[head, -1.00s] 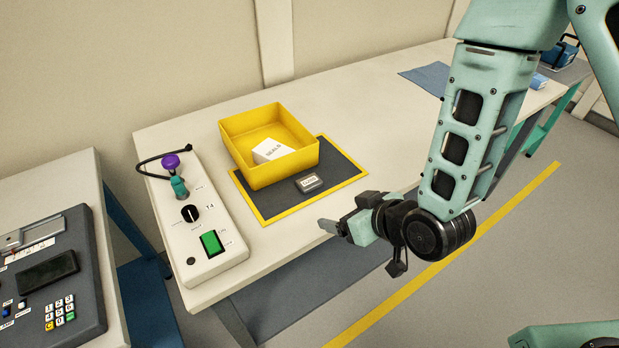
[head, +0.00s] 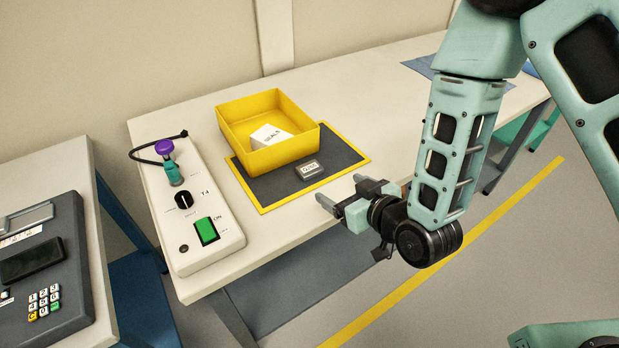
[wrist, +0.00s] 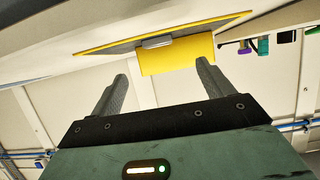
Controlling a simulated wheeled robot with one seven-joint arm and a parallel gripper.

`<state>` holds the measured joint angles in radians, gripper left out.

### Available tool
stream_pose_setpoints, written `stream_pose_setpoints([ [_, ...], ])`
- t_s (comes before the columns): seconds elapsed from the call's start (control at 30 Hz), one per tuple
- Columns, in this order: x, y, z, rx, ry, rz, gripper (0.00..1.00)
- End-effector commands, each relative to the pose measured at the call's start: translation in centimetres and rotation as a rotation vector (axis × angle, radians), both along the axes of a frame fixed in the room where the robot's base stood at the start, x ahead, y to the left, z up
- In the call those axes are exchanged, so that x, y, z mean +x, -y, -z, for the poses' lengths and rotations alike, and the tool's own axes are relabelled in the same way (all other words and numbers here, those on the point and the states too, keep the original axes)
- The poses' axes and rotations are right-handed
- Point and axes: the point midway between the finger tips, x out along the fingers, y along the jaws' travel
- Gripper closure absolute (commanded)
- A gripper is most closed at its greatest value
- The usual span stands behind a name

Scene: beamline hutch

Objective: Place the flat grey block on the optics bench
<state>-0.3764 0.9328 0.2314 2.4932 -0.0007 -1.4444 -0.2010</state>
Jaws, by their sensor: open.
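The flat grey block (head: 309,171) with a white label lies on a dark yellow-edged mat (head: 258,194), in front of a yellow bin. It also shows in the wrist view (wrist: 157,42), ahead of and between my fingers. The mat lies on a long pale-topped bench (head: 285,228); no label shows whether this is the optics bench. My gripper (head: 340,189) is open and empty at the bench's front edge, to the right of and nearer than the block. Its two fingers are spread apart in the wrist view (wrist: 162,72) and do not touch the block.
The yellow bin (head: 288,156) holds a white labelled box (head: 270,136). A control box (head: 192,227) with a green switch and purple-topped knob stands left. A keypad device (head: 45,275) sits on a separate table further left. The bench's right part looks mostly clear, with a blue sheet (head: 420,67).

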Motion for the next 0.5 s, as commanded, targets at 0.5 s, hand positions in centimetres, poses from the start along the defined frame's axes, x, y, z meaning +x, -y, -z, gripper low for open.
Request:
stream_pose_setpoints([
  [0.5, 1.4, -0.8, 1.0, 0.003, 0.002, -0.001, 0.2],
])
